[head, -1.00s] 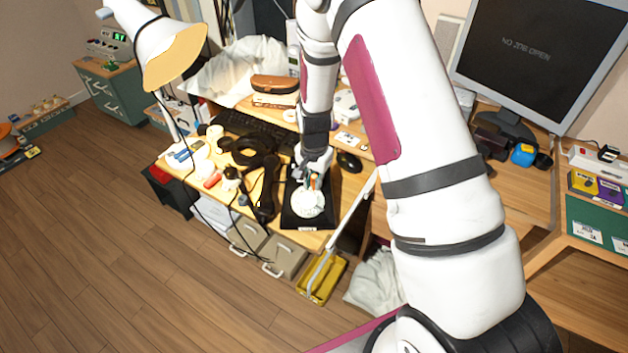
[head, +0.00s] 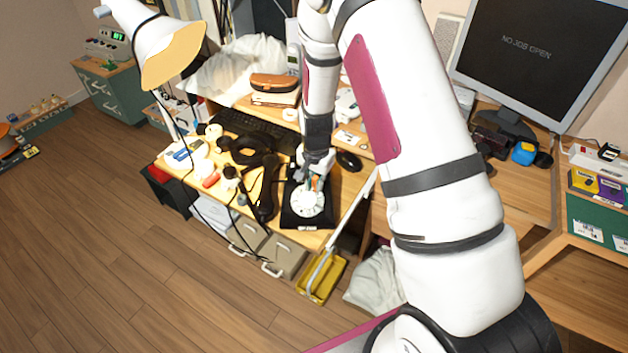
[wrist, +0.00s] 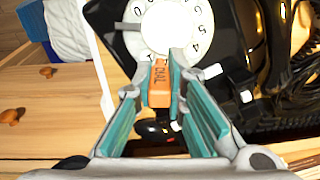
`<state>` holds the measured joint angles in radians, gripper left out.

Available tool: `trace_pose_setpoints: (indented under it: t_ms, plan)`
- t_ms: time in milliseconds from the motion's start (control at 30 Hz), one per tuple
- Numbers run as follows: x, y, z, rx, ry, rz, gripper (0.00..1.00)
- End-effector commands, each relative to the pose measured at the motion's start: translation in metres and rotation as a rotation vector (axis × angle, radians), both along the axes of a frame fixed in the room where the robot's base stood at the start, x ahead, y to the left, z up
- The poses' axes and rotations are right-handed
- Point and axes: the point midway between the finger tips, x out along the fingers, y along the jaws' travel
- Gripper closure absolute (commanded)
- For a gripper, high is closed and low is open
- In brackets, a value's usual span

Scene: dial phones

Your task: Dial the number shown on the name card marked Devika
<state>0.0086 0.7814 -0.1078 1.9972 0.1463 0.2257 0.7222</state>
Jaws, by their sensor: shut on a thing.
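A black dial phone (head: 293,222) with a white dial (head: 307,203) stands at the front of the desk. In the wrist view the dial's white face (wrist: 203,20) shows several digits. My gripper (head: 315,183) is over the far side of the dial. In the wrist view my gripper (wrist: 163,62) is shut on a small orange block marked DIAL (wrist: 160,82). The block's far end is over the dial; whether it sits in a hole I cannot tell. Pale cards (head: 348,138) lie behind the phone, too small to read; I cannot make out the name Devika.
A black handset-like thing (head: 264,190) lies left of the phone. A desk lamp (head: 165,50) leans over the left. A black mouse (head: 349,162) and keyboard (head: 250,130) lie behind. A monitor (head: 535,50) stands at the right. A yellow tray (head: 322,280) is below the desk.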

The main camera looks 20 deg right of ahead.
Motion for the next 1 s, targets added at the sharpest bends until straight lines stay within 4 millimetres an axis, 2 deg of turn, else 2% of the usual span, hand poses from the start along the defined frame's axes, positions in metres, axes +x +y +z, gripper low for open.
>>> trace_pose_setpoints:
  t_ms: [1000]
  plan:
    - [-0.017, -0.005, -0.006, -0.001, 0.001, 0.000, 1.00]
